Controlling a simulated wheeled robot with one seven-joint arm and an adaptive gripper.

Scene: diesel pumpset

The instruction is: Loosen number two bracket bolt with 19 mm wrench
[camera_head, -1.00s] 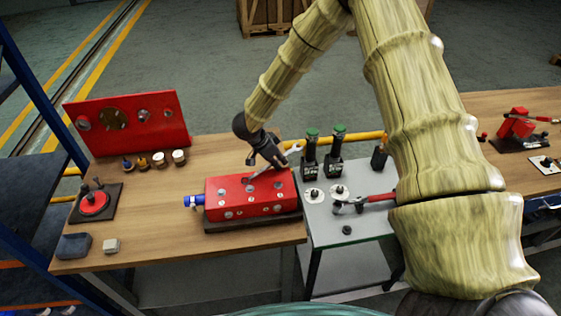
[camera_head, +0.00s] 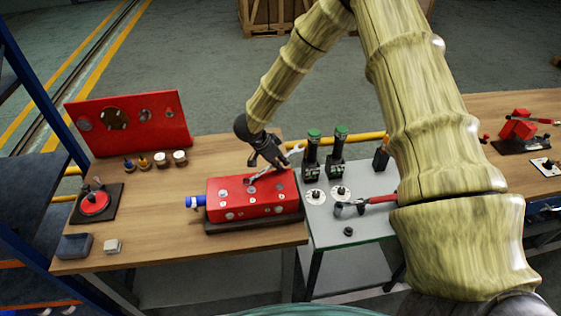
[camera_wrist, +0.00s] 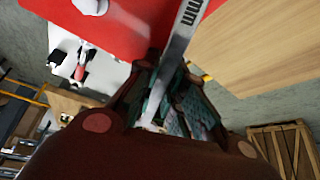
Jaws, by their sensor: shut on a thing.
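My gripper (camera_head: 271,158) is shut on a silver wrench above the back of a red block (camera_head: 240,208) on the wooden bench. The wrench (camera_head: 263,177) slants down to the block's top; one open end shows beyond the gripper at the right. In the wrist view the wrench (camera_wrist: 183,45) runs up from between my fingers (camera_wrist: 160,110), with part of a printed size ending in "mm". Its working end is out of the wrist view. Several round bolt heads sit on the block. I cannot tell which one is number two, or whether the wrench is seated on a bolt.
A grey side table (camera_head: 362,233) at right holds two green-capped bottles (camera_head: 325,150), white discs and a red-handled tool (camera_head: 365,203). A red panel (camera_head: 130,122) stands at the back left.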

